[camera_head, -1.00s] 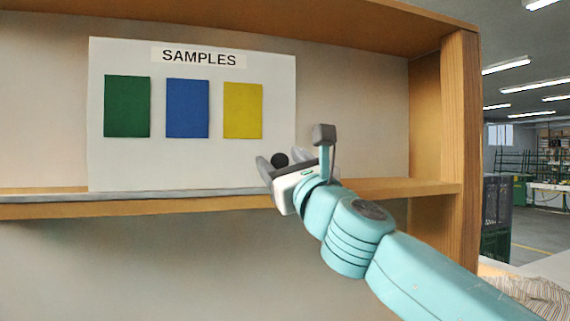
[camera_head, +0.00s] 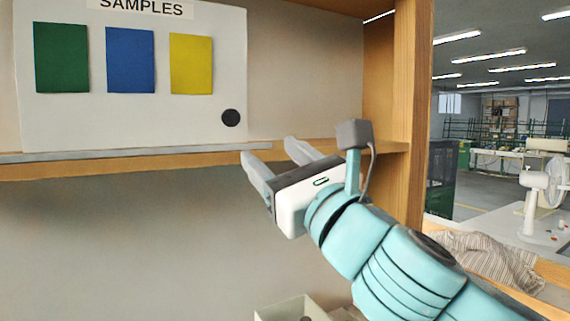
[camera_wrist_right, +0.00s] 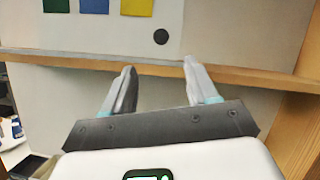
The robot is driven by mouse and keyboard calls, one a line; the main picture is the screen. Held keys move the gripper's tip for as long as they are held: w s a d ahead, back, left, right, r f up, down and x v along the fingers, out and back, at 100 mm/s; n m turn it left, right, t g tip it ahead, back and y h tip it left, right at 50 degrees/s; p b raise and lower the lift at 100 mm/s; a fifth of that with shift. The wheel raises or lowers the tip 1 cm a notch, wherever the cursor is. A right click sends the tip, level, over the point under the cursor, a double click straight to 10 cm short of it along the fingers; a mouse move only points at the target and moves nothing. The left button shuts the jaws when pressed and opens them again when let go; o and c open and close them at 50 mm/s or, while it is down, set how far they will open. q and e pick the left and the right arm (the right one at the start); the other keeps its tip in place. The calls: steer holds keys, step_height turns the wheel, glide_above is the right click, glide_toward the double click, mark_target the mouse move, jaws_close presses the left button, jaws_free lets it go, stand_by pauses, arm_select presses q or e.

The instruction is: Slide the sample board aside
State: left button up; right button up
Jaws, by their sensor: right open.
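The white sample board (camera_head: 140,120) stands upright on the shelf in the head view. It bears the word SAMPLES, green, blue and yellow swatches, and a black round knob (camera_head: 231,118) near its lower right corner. The board (camera_wrist_right: 130,35) and the knob (camera_wrist_right: 161,37) also show in the right wrist view. My right gripper (camera_head: 268,148) is open and empty, below and to the right of the knob, apart from it. In the right wrist view its two fingers (camera_wrist_right: 158,68) point towards the shelf edge. My left gripper is not in view.
The wooden shelf (camera_head: 200,160) has a grey rail (camera_head: 130,153) along its front, under the board. A wooden post (camera_head: 408,80) closes the right side. The shelf is bare right of the board. A box (camera_head: 290,309), a striped cloth (camera_head: 490,255) and a white fan (camera_head: 540,190) are lower right.

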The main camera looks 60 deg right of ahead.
steer(key=shift+v, duration=1)
